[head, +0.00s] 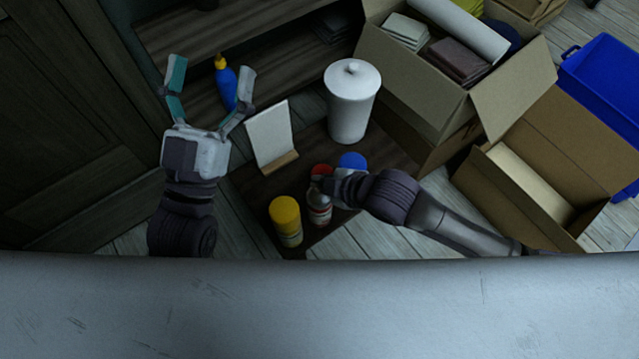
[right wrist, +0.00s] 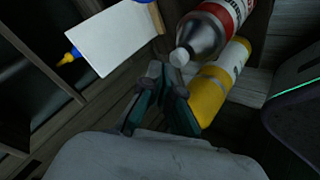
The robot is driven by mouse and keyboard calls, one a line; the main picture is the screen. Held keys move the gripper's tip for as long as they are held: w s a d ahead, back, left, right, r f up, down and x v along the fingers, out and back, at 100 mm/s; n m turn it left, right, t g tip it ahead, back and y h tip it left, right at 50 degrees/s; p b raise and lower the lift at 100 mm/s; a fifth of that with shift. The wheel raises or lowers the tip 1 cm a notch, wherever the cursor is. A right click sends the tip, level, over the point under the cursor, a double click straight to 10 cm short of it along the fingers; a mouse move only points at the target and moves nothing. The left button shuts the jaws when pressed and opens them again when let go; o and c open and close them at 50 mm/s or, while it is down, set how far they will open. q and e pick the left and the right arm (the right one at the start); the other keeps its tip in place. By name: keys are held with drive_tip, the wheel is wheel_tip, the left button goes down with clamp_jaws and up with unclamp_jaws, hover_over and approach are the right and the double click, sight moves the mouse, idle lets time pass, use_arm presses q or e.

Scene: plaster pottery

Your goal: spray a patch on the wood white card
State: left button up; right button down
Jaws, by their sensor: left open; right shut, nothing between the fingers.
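The white card (head: 270,135) stands upright in a wood base (head: 276,162) on a dark board. It also shows in the right wrist view (right wrist: 122,38). A silver spray can with a red and white label (head: 320,210) stands in front of my right gripper (head: 322,185), which is shut and empty close beside it. Its white nozzle and silver shoulder show in the right wrist view (right wrist: 205,38). Contact cannot be told. A yellow can (head: 286,222) stands left of it. A red top (head: 320,170) and a blue top (head: 352,161) are partly hidden. My left gripper (head: 209,72) is open, left of the card.
A blue bottle with a yellow cap (head: 227,88) stands between my left fingers in the picture, near the shelf (head: 180,35). A white lidded jar (head: 350,105) stands behind the cans. Cardboard boxes (head: 425,85) and a blue bin (head: 600,80) fill the right.

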drive_tip(key=shift+f, duration=0.1)
idle(0.5)
use_arm(q)
drive_tip(key=shift+w+f+g, duration=0.45)
drive_tip(key=shift+f+g, duration=0.15)
drive_tip(key=shift+f, duration=0.1)
use_arm(e)
drive_tip(key=shift+f, duration=0.35)
drive_tip(key=shift+r+p, duration=0.15)
drive_tip(key=shift+p, duration=0.4)
drive_tip(key=shift+r+p, duration=0.2)
drive_tip(key=shift+p, duration=0.1)
use_arm(q)
wheel_tip(320, 180, down, 7)
drive_tip(key=w+g+y, duration=0.1)
drive_tip(key=w+g, duration=0.1)
drive_tip(key=g, duration=0.2)
drive_tip(key=shift+a+r+g+y, duration=0.15)
drive_tip(key=shift+a+g+y, duration=0.15)
drive_tip(key=shift+y, duration=0.1)
use_arm(e)
drive_tip(key=shift+r, duration=0.1)
